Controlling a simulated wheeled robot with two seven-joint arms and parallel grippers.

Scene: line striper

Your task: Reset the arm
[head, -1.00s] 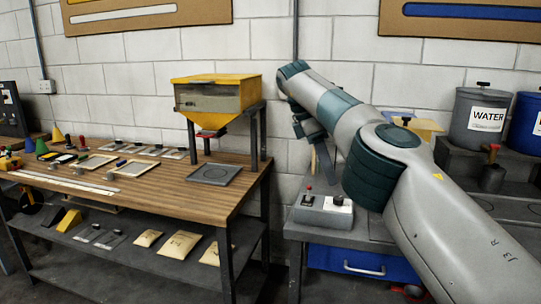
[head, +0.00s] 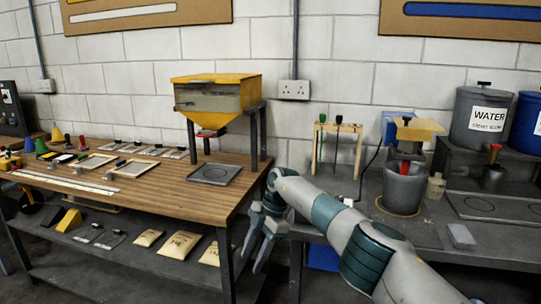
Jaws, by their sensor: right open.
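My right arm comes in from the lower right of the head view. Its gripper (head: 262,238) hangs low between the wooden workbench (head: 200,192) and the grey bench (head: 345,200), with the fingers pointing down. The fingers are apart and I see nothing between them. The gripper is in front of the gap between the two benches, beside the workbench's right end. My left gripper is not in the view.
A yellow hopper (head: 205,95) stands on the workbench beside a dark square plate (head: 215,174). The grey bench holds a mixer with a bucket (head: 404,185), a wooden rack (head: 338,145) and a WATER bin (head: 482,118). A lower shelf carries several packets (head: 180,244).

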